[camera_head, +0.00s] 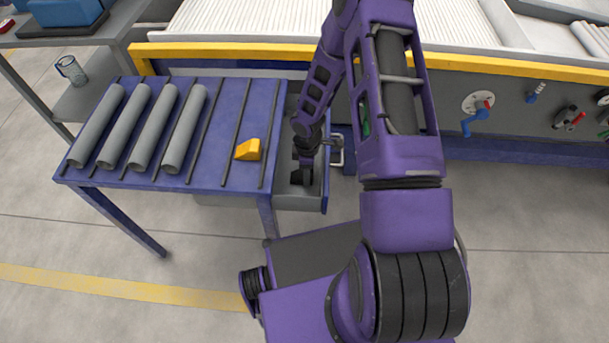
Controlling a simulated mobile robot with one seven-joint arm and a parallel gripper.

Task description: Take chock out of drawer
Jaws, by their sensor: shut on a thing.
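My gripper (301,177) reaches down into the open drawer (322,192) at the right end of the blue table. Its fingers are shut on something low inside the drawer. The held thing is hidden by the dark fingers, and its shape cannot be made out; it is most likely a chock. Another yellow chock (248,150) lies on the tabletop, left of the drawer and apart from my gripper. The drawer's metal handle (338,150) is on its right side, clear of the fingers.
Several grey pipes (183,128) lie side by side on the left of the blue table (215,130). A conveyor with a yellow rail (230,50) runs behind. A grey shelf with a glass mug (70,70) stands at left. The floor in front is open.

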